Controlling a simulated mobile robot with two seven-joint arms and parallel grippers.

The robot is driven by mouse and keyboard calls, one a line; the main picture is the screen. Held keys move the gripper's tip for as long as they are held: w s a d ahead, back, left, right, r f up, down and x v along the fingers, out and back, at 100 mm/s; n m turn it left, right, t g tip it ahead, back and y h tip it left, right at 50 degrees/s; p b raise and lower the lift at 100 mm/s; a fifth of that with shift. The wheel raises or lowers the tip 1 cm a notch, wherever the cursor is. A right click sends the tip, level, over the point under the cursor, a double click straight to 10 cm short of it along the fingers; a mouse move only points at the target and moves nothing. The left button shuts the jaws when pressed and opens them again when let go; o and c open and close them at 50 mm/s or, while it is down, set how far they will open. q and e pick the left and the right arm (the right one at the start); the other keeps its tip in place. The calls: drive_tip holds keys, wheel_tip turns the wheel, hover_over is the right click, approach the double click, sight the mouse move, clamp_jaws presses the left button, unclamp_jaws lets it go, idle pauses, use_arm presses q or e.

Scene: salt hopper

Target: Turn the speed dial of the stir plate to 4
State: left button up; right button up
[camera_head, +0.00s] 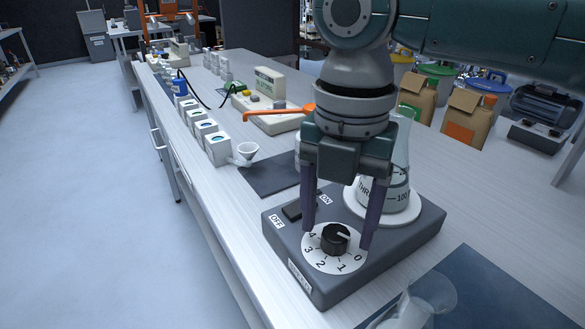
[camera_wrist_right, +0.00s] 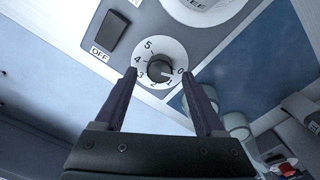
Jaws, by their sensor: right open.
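The stir plate (camera_head: 400,240) is a dark grey box on the bench with a round white top plate. Its speed dial (camera_head: 335,239) is a black knob on a white disc numbered from 0 upward; it also shows in the right wrist view (camera_wrist_right: 159,71). The knob's white mark points near 0. My right gripper (camera_head: 337,238) is open, its two dark fingers on either side of the knob with gaps between; the fingers also show in the right wrist view (camera_wrist_right: 160,76). My left gripper is not in view.
A flask (camera_head: 398,190) stands on the plate, partly behind my right gripper. A black switch (camera_head: 294,210) marked ON and OFF sits beside the dial. A glass beaker (camera_head: 418,305) is at the near right. White boxes (camera_head: 217,149) and a funnel (camera_head: 246,152) stand to the left.

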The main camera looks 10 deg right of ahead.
drive_tip(key=shift+f, duration=0.5)
drive_tip(key=shift+c, duration=0.4)
clamp_jaws()
